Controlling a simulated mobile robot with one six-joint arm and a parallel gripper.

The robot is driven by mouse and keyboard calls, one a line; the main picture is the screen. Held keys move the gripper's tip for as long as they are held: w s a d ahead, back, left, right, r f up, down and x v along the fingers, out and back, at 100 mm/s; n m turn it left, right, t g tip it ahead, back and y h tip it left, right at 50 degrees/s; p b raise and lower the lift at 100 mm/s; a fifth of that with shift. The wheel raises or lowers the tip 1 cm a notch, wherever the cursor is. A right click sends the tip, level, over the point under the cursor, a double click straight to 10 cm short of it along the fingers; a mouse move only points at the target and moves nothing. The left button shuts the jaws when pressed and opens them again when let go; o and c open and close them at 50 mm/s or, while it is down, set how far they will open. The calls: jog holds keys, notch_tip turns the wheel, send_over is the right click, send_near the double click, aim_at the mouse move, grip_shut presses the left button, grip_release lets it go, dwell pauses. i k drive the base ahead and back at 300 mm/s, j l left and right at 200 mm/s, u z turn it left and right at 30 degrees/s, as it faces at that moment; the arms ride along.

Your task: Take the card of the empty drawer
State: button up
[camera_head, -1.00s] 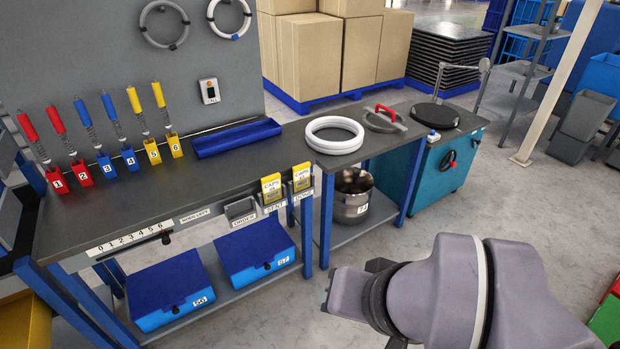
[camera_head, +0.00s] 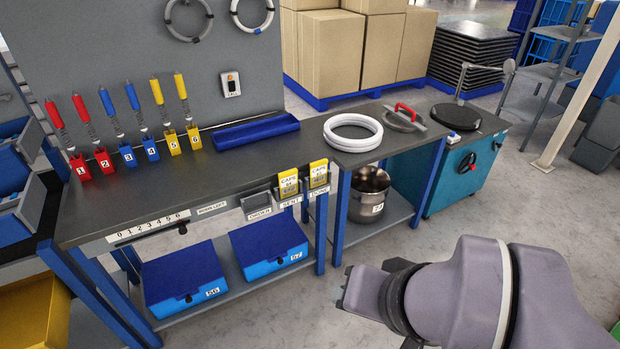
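Two yellow cards marked CAPS stand in holders on the front edge of the bench, the left card (camera_head: 288,184) above the SENT label and the right card (camera_head: 318,173) above the DONE label. Their smaller print is not readable. The ORDER holder (camera_head: 256,201) to their left shows no card. Two blue lidded drawers sit on the shelf below, the left drawer (camera_head: 183,277) marked S6 and the right drawer (camera_head: 268,250) apparently S7. Their lids are closed and hide the insides.
The grey bench (camera_head: 225,175) carries numbered red, blue and yellow tools and a blue tray (camera_head: 256,131). A white ring (camera_head: 353,132) lies on the side table, with a metal pot (camera_head: 368,199) below. Blue bins (camera_head: 15,165) are at the far left. Open floor (camera_head: 290,310) lies before the bench.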

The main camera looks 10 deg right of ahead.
aim_at(288, 180)
jog(key=i+j, duration=0.2)
jog(key=i, duration=0.55)
jog(key=i+j+u, duration=0.1)
jog(key=i, duration=0.7)
jog(key=j, duration=0.1)
